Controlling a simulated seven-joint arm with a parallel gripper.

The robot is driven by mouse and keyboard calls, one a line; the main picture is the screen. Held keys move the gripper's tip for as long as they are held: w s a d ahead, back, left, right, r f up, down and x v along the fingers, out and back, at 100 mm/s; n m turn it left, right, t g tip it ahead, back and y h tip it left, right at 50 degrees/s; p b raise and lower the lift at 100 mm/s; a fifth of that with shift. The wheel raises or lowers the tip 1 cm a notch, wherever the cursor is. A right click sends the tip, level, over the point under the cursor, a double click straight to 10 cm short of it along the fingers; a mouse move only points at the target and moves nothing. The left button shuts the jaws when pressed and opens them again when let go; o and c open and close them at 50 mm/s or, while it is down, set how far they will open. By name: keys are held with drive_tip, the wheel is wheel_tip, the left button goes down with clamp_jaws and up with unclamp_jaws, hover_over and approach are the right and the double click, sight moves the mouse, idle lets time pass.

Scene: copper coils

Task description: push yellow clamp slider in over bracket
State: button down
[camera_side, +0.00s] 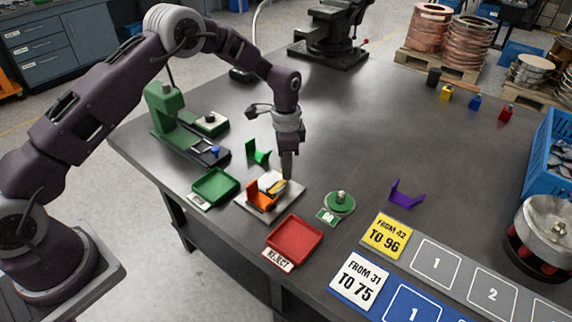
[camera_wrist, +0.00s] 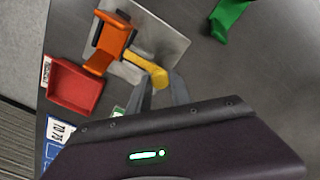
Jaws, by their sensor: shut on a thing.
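The yellow clamp slider (camera_wrist: 147,66) shows in the wrist view as a short bar with a rounded end. Its inner end is beside the orange bracket (camera_wrist: 108,42), and its outer end lies between my fingertips. My gripper (camera_wrist: 160,78) is shut on that outer end. In the side view my gripper (camera_side: 287,177) points straight down at the right of the orange bracket (camera_side: 262,194), low over the light metal plate (camera_side: 245,206). The slider is small there and partly hidden by bracket and fingers. I cannot tell exactly how far it overlaps the bracket.
A red tray (camera_side: 295,240) stands in front, and a green tray (camera_side: 214,187) stands left of the plate. A green bracket (camera_side: 258,152) is behind, and a purple bracket (camera_side: 405,194) is to the right. A round green gauge (camera_side: 340,202) stands nearby.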

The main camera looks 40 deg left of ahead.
sight(276, 187)
idle(0.5)
drive_tip(key=shift+s, duration=2)
drive_tip(key=c, duration=1.2)
unclamp_jaws()
drive_tip(key=shift+s, duration=0.1)
drive_tip(key=shift+o, duration=0.2)
